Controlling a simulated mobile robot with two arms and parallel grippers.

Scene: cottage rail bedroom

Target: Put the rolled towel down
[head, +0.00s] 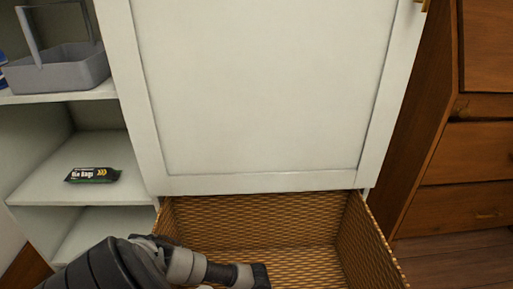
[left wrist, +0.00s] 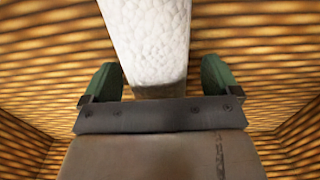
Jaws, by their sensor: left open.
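The rolled towel (left wrist: 150,40) is white and textured. In the left wrist view it runs from the top edge down to between the green fingers of my left gripper (left wrist: 160,78). The fingers are open, with a gap on each side of the towel. The woven basket (left wrist: 255,45) surrounds the towel and gripper. Whether the towel rests fully on the basket's bottom is hard to tell. In the head view my left gripper (head: 259,276) reaches into the basket (head: 372,245) at the bottom edge, and the towel is not clearly visible there. My right gripper is not in view.
A white cabinet door (head: 260,85) stands right behind and above the basket. Open shelves at left hold a grey caddy (head: 62,70) and a black packet (head: 92,175). Wooden drawers (head: 465,155) stand at right, with bare floor (head: 455,260) below.

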